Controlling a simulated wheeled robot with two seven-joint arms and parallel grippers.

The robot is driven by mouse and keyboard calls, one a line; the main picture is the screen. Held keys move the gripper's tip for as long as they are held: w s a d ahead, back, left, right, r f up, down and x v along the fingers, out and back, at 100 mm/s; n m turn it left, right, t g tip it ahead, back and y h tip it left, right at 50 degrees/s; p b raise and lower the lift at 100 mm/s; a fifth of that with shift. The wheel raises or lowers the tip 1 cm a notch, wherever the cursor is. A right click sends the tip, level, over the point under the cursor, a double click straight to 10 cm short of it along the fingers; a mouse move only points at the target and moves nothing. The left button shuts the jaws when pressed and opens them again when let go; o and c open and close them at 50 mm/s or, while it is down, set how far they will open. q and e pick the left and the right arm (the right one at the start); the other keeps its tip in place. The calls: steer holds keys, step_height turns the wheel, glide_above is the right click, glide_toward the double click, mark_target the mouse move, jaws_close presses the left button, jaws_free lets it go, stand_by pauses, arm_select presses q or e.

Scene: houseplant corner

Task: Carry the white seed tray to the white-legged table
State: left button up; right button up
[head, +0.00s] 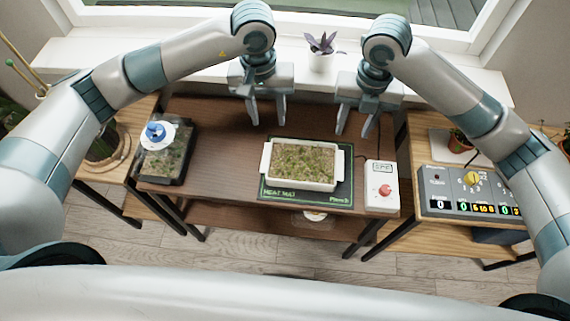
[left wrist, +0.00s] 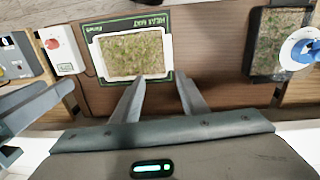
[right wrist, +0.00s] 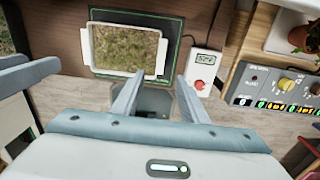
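The white seed tray (head: 300,182), filled with green-brown growth, sits level on the dark green heat mat (head: 310,198) on a brown table. It has a handle at each short end. It also shows in the left wrist view (left wrist: 169,52) and the right wrist view (right wrist: 161,56). My left gripper (head: 267,121) is open and empty, behind the tray's far left side. My right gripper (head: 354,132) is open and empty, behind its far right corner. Neither touches the tray. I cannot make out a white-legged table; the table legs in view are black.
A dark tray (head: 176,170) with a blue-and-white item (head: 156,133) on it stands left of the mat. A white controller (head: 382,184) with a red knob stands right of it. A control panel (head: 470,190) is further right. A potted purple plant (head: 321,55) stands on the windowsill.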

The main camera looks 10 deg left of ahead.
mark_target(266, 157)
arm_select(q)
steer(key=shift+s+a+f+y, duration=0.1)
steer(key=shift+s+a+y, duration=0.05)
steer(key=shift+a, duration=0.2)
steer(key=shift+s+a+f+y, duration=0.1)
steer(key=shift+a+y, duration=0.05)
steer(key=shift+a, duration=0.2)
arm_select(e)
steer(key=shift+a+r, duration=0.1)
steer(key=shift+r, duration=0.05)
arm_select(q)
steer(key=shift+f, duration=0.1)
step_height(266, 157, down, 17)
steer(key=shift+f, duration=0.1)
arm_select(e)
step_height(266, 157, down, 17)
steer(key=shift+f, duration=0.2)
arm_select(q)
jaws_close()
arm_select(e)
jaws_close()
